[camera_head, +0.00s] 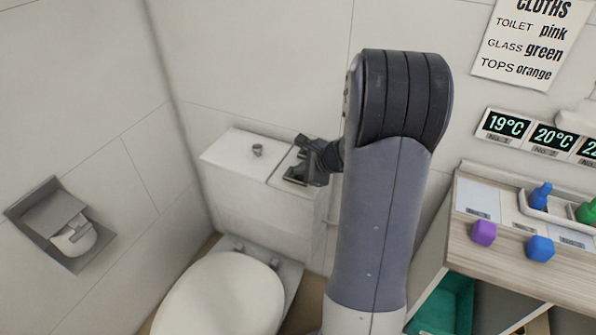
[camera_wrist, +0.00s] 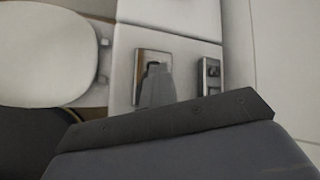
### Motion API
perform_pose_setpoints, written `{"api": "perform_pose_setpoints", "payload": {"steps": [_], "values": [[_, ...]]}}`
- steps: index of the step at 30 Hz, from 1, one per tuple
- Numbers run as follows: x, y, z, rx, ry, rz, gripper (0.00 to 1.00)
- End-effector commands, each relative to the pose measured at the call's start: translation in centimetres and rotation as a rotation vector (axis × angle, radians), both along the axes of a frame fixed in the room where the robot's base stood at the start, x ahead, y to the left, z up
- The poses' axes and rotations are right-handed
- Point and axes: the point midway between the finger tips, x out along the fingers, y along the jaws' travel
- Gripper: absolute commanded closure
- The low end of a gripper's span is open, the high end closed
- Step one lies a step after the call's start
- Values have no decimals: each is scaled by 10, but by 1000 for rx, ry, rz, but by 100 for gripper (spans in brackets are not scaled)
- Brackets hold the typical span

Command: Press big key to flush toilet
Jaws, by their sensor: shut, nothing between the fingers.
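My gripper (camera_head: 297,174) is shut over the right part of the cistern top. In the wrist view, the closed fingers (camera_wrist: 153,75) overlap a square metal-framed plate (camera_wrist: 139,68) on the cistern. A narrower metal plate (camera_wrist: 211,72) with small dark details lies to its right. I cannot tell whether the fingertips touch the square plate, and they hide part of it.
The toilet lid (camera_head: 222,298) is down in front of the cistern. A paper holder (camera_head: 58,224) is on the left wall. At right, a wooden-topped cart (camera_head: 520,262) carries a purple block (camera_head: 483,233), a blue block (camera_head: 540,248) and small bottles.

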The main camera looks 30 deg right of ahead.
Motion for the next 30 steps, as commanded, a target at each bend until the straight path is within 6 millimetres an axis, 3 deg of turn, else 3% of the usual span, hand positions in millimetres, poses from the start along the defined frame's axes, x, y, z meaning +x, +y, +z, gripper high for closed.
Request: {"api": "perform_pose_setpoints", "payload": {"steps": [9,23,30], "values": [[0,0,21,0,1,1,100],[0,0,25,0,0,0,100],[0,0,48,-1,-1,0,100]]}}
